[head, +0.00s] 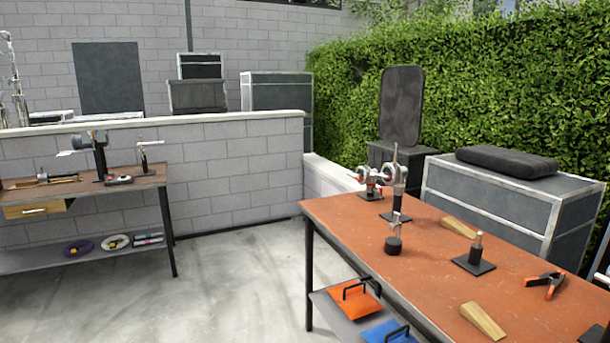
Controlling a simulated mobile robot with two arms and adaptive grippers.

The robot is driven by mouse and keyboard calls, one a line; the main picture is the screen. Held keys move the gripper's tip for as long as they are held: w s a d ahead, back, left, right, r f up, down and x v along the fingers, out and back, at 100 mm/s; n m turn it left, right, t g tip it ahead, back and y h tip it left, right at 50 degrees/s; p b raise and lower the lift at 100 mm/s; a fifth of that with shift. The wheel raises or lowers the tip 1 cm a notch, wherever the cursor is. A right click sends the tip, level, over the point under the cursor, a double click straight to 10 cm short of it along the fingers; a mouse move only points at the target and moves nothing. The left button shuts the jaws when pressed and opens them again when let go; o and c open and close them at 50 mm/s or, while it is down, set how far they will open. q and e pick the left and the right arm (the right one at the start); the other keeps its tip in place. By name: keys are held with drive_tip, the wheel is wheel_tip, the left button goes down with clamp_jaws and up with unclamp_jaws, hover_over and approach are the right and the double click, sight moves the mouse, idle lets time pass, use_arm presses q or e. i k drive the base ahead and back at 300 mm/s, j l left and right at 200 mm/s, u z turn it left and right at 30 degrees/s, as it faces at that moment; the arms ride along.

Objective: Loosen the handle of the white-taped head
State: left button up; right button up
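Two metal grip heads stand on small dark base plates at the far left end of the orange-topped table. The left head (368,178) shows red and whitish parts. The right head (397,175) is grey with a reddish disc and a thin upright rod. They stand close together and partly overlap in the view. They are too small to tell which one carries white tape, or how their handles sit. Neither of my grippers is in view.
The orange-topped table (350,222) also carries a short dark stand (394,243), a pin on a plate (475,255), two wooden wedges (484,321) and an orange clamp (544,285). A wooden workbench (130,195) stands left by a low block wall (235,165). Concrete floor (240,290) between is clear.

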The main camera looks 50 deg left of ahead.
sight(382, 175)
drive_tip(key=u, duration=1.05)
drive_tip(key=i+j, duration=0.1)
drive_tip(key=i, duration=0.2)
drive_tip(key=i+j+z, duration=0.1)
drive_tip(key=i, duration=0.2)
